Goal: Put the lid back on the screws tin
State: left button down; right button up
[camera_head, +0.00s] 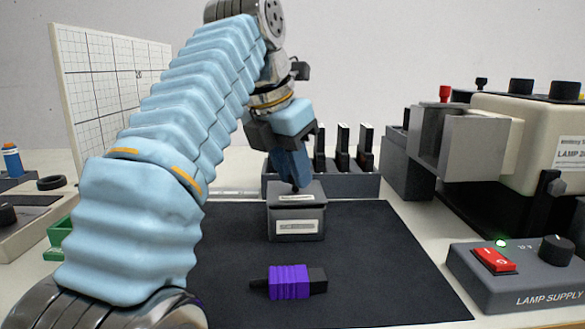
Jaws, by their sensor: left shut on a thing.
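The screws tin (297,230) is a small dark grey box with a white label on its front. It stands on the black mat in the middle of the view. Its grey lid (310,201) shows at the top of the tin, with a small pale label. My left gripper (297,187) points down from above, shut, with its fingertips at the lid's top. Whether the lid is fully seated or slightly raised, I cannot tell. The fingers hide part of the lid's back. My right gripper is not in view.
A purple-ribbed black object (289,282) lies on the black mat (385,270) in front of the tin. A slotted grey rack (365,184) stands behind. The lamp supply box (520,278) and a large beige device (520,130) are at right. A green tray (58,235) is at left.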

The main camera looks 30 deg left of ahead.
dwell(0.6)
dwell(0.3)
pick_arm(q)
jog(key=shift+c, duration=2.2)
grip_release()
jog(key=shift+r+p, duration=2.9)
jog(key=shift+r, duration=0.65)
jog(key=shift+c, duration=0.2)
grip_shut()
